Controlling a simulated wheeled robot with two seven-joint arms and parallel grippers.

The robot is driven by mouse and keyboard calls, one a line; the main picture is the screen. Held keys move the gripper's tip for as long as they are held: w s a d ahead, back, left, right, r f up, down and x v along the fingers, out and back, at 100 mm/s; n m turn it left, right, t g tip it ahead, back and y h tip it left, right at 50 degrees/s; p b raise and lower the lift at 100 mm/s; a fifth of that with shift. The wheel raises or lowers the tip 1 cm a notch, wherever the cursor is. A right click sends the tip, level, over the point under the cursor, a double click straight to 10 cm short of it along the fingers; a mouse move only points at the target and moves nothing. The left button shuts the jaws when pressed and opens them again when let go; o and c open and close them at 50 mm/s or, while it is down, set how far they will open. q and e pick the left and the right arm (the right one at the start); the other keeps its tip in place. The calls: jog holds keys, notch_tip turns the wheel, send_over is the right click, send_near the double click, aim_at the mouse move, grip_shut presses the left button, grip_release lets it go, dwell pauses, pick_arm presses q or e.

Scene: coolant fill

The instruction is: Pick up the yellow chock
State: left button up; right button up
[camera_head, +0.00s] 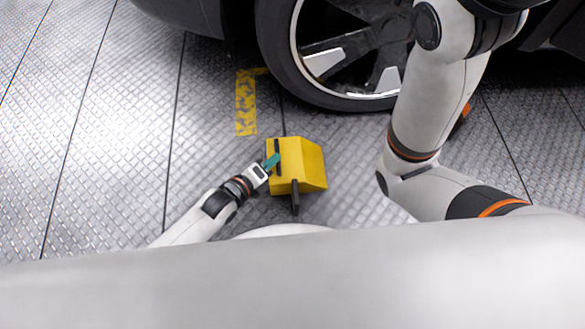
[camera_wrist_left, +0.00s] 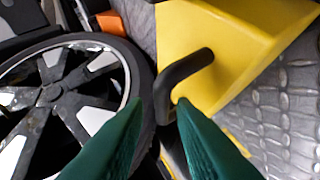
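The yellow chock (camera_head: 308,166) is a wedge-like block on the metal floor, in front of the car wheel. It has a dark bar along its left side and a dark handle (camera_head: 295,196) sticking out toward me. My left gripper (camera_head: 271,162) is at the chock's left side, its green fingertips close to the dark bar. In the left wrist view the chock (camera_wrist_left: 230,45) fills the upper right. A bent black handle (camera_wrist_left: 186,70) reaches down toward the gap between the two separated green fingers (camera_wrist_left: 160,105). I cannot tell whether they touch it. My right gripper is out of view.
A car wheel (camera_head: 280,50) stands just behind the chock. A worn yellow floor marking (camera_head: 245,100) lies behind and left of it. My right arm stretches across the right side, over part of the wheel. The patterned floor at left (camera_head: 90,150) is clear.

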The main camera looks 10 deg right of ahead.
aim_at(300, 169)
pick_arm(q)
jog(key=b+x, duration=0.1)
jog(key=x, duration=0.1)
jog(key=b+x, duration=0.2)
jog(key=shift+w+a+f, duration=0.2)
jog(key=shift+w+f, duration=0.05)
jog(key=shift+w+d+r, duration=0.1)
jog(key=shift+c, duration=0.4)
grip_shut()
dwell(0.6)
jog(key=shift+r, duration=0.1)
